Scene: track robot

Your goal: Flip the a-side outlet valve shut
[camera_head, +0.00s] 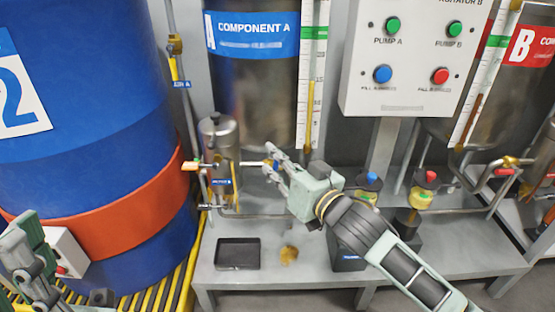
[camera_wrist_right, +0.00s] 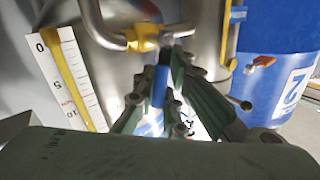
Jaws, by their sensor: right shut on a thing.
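The A-side outlet valve shows in the right wrist view as a yellow body (camera_wrist_right: 146,40) on a grey pipe, with a blue lever handle (camera_wrist_right: 160,84) pointing toward my wrist. In the head view, its blue handle (camera_head: 276,164) is mostly hidden by my fingers, below the Component A tank (camera_head: 252,95). My right gripper (camera_head: 272,163) is shut on the blue handle; in the wrist view its fingers (camera_wrist_right: 163,88) lie on either side of it. My left gripper (camera_head: 32,255) is partly in view at the lower left, beside the blue drum, and its finger opening is unclear.
A big blue drum (camera_head: 85,130) with an orange band fills the left. A metal canister (camera_head: 218,140) stands left of my right gripper. A black tray (camera_head: 238,253) lies on the grey bench (camera_head: 270,278). The control box (camera_head: 415,60) hangs above right. Pumps with blue (camera_head: 371,179) and red (camera_head: 430,177) tops stand right.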

